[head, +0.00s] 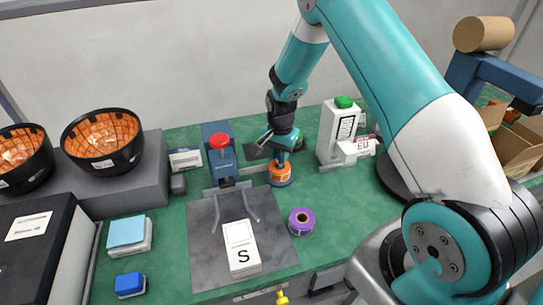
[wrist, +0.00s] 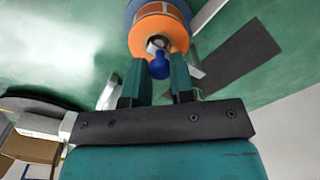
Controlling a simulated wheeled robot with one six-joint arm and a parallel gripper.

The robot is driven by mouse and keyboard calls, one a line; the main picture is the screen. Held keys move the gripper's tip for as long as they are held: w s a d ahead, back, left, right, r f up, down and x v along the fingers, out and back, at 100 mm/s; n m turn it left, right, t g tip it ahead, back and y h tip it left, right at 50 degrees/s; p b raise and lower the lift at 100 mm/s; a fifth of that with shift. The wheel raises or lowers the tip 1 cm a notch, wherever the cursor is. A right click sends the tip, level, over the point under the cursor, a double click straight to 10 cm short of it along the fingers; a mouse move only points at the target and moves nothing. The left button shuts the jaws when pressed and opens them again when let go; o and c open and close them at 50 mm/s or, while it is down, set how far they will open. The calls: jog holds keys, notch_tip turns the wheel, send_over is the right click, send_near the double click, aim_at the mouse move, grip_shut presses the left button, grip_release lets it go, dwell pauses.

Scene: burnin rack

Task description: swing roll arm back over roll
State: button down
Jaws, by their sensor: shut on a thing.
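An orange roll with a blue rim (head: 279,177) stands on the green bench at the back middle. It also shows at the top of the wrist view (wrist: 168,28). My gripper (head: 281,156) points down just above this roll. In the wrist view, my gripper (wrist: 160,80) has its fingers on either side of a small blue knob (wrist: 160,68), which lies in front of the orange roll's centre. The jaws are shut on this knob. I cannot make out a separate roll arm; the gripper covers much of that spot in the head view.
A blue press with a red knob (head: 219,142) stands left of the roll. A white bottle with a green cap (head: 338,130) stands to the right. Green bench shows free at right front.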

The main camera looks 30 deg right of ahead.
aim_at(279, 156)
jog(key=c, duration=1)
grip_release()
jog(key=shift+r, duration=0.15)
notch_tip(279, 156, up, 17)
jog(key=b, duration=0.2)
jog(key=shift+r+b, duration=0.15)
jog(key=shift+b, duration=0.15)
jog(key=shift+a, duration=0.1)
jog(key=s+a+r+n+y, duration=0.1)
jog(key=s+a+r+n, duration=0.5)
jog(key=s+a+n, duration=0.3)
jog(key=s+a+n+y, duration=0.1)
jog(key=s+a+n, duration=0.2)
jog(key=s, duration=0.3)
jog(key=s+a+r+n+y, duration=0.1)
jog(key=s+a+n, duration=0.2)
jog(key=s, duration=0.4)
jog(key=s+a+r+n+y, duration=0.1)
jog(key=s+a+n, duration=0.3)
jog(key=s, duration=0.3)
jog(key=shift+a, duration=0.25)
